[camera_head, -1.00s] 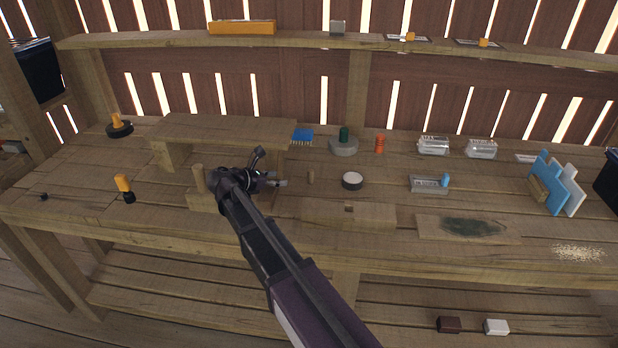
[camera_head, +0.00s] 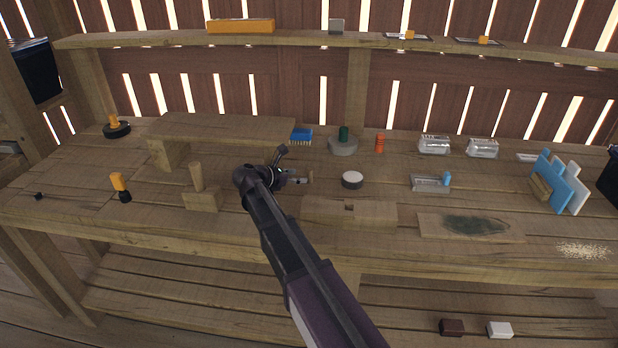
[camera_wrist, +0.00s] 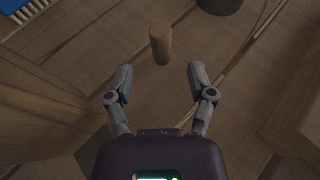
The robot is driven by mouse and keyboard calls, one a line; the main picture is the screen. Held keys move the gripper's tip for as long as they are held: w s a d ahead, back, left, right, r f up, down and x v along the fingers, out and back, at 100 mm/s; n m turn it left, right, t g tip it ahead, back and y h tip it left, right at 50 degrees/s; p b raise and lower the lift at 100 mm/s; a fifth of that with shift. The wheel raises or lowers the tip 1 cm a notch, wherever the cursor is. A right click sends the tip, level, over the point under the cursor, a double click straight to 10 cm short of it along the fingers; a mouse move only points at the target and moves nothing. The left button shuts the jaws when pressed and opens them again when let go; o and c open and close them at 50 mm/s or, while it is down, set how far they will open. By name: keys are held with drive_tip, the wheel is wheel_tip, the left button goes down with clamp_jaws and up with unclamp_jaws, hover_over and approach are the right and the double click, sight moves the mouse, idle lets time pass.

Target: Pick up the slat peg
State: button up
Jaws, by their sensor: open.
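A short wooden peg (camera_head: 310,176), which I take to be the slat peg, stands upright on the workbench. In the wrist view the peg (camera_wrist: 160,44) is a plain brown cylinder just beyond my fingertips, roughly centred between them. My gripper (camera_head: 294,165) is open and empty, low over the bench and left of the peg. In the wrist view its two fingers (camera_wrist: 160,72) are spread wide, with a gap to the peg. A wooden block with a small square hole (camera_head: 348,208) lies nearer the front edge.
A wooden block with an upright post (camera_head: 196,177) stands left of my gripper. A round white-topped tin (camera_head: 352,180) sits right of the peg. A blue brush (camera_head: 302,136) and a raised wooden shelf (camera_head: 225,128) are behind. Bare planks surround the peg.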

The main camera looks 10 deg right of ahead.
sight(310, 182)
drive_tip(key=shift+r+b+x, duration=0.2)
drive_tip(key=shift+b+x, duration=0.55)
drive_tip(key=shift+x, duration=1.9)
drive_tip(key=shift+c, duration=0.2)
clamp_jaws()
